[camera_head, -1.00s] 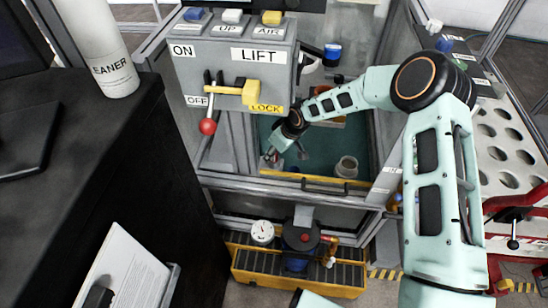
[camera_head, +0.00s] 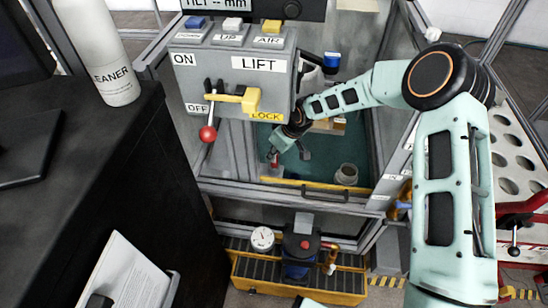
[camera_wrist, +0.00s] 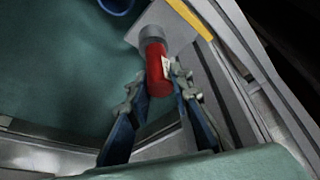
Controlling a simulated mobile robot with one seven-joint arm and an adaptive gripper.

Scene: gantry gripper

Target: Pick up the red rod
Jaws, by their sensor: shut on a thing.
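The red rod (camera_wrist: 157,72) has a grey cap at one end and a small white label on its side. In the wrist view my gripper (camera_wrist: 158,88) has one finger on each side of the rod's near part and is shut on it. In the head view the rod (camera_head: 275,160) is a small red patch inside the enclosure. I cannot tell whether the rod touches the floor.
The enclosure has a green floor (camera_head: 322,166) and a yellow front edge (camera_head: 318,186). A grey cup (camera_head: 347,174) stands to the right. The control box (camera_head: 232,78) with its red-knobbed lever (camera_head: 207,133) is close to my arm. A blue round rim (camera_wrist: 117,4) shows in the wrist view.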

